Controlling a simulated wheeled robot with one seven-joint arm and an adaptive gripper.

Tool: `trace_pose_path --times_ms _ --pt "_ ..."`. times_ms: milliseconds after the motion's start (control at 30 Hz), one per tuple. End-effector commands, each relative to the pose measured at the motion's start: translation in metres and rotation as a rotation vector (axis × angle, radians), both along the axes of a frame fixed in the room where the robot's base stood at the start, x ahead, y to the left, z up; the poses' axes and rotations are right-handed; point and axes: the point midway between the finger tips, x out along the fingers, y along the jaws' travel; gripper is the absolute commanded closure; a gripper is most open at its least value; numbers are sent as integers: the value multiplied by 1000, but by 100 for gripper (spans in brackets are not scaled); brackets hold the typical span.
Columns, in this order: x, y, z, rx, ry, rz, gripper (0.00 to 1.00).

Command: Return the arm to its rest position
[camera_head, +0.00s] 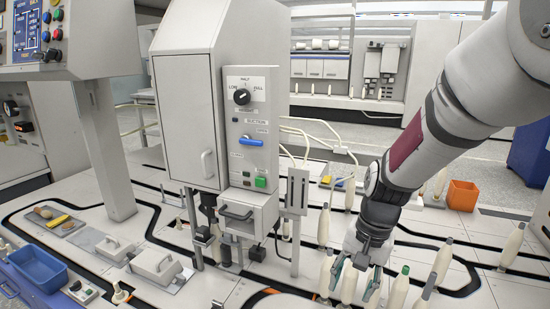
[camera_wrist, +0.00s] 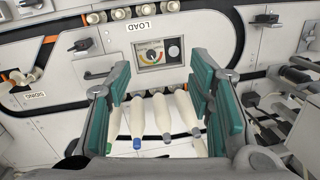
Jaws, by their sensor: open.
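My gripper (camera_head: 354,277) hangs low over the right part of the machine deck in the head view, pointing down. In the wrist view my gripper (camera_wrist: 160,82) has its two teal fingers spread wide apart, with nothing held between them. In the head view, pale bobbins (camera_head: 398,290) stand close around the gripper. I cannot tell whether the fingers touch any of them.
A grey control cabinet (camera_head: 183,112) with a dial panel (camera_head: 250,128) stands left of the arm. An orange bin (camera_head: 462,195) is behind it at right, and a blue bin (camera_head: 37,268) is at front left. A LOAD label (camera_wrist: 146,26) shows in the wrist view.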

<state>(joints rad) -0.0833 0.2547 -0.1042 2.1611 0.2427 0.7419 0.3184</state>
Motion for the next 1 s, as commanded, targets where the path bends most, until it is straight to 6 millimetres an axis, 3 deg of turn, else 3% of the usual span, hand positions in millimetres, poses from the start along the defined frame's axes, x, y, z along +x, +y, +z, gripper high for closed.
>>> trace_pose_path --times_ms 33,200,500,733,1000 --pt "-11 1 16 5 -11 23 52" --pt "-52 0 57 7 -20 107 52" --pt "-135 -5 109 -15 -37 249 52" --pt "-201 -12 131 -53 -45 347 52" --pt "-264 -22 136 -106 -44 431 52"
